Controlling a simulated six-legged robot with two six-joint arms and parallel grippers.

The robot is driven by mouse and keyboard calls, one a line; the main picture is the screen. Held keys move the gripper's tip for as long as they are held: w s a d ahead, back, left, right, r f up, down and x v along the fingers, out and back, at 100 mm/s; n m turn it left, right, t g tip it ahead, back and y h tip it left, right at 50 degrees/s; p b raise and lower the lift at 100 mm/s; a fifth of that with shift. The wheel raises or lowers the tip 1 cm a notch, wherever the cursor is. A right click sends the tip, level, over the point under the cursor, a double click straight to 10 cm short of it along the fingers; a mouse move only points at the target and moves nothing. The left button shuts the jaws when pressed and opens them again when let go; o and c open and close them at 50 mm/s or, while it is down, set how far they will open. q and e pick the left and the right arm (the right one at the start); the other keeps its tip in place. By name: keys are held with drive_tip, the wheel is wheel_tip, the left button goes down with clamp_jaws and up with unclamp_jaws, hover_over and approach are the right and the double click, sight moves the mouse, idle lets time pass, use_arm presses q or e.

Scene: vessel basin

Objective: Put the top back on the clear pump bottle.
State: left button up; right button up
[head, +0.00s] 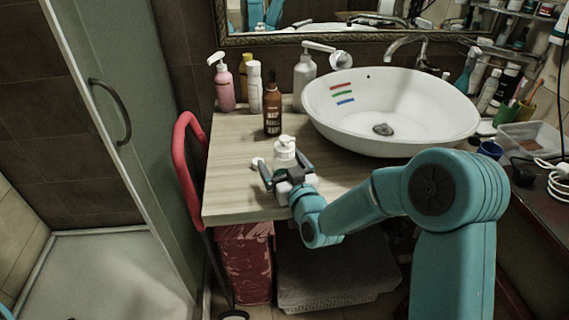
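A pale bottle with a white pump-like top (285,148) stands upright near the front of the wooden counter. Its lower part is partly hidden by my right gripper (286,172). The gripper's two dark fingers are spread apart, one on each side of the bottle; I see no clear contact. A small white piece (258,163) lies on the counter just left of the left finger; I cannot tell what it is. Another pale pump bottle (304,77) stands at the back beside the basin. My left gripper is not in view.
The white basin (340,125) fills the counter's right. A brown bottle (272,112), a pink pump bottle (224,86) and a white bottle (255,88) stand behind. A red curved rail (180,150) borders the counter's left edge. The counter's front left (232,190) is clear.

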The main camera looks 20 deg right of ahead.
idle(0.3)
drive_tip(key=c, duration=1.2)
wheel_tip(320, 180, up, 20)
drive_tip(key=shift+r+p, duration=0.1)
drive_tip(key=shift+p, duration=0.85)
drive_tip(key=o, duration=0.6)
drive_tip(key=shift+c, duration=0.2)
drive_tip(key=c, duration=0.9)
drive_tip(key=shift+o, duration=0.2)
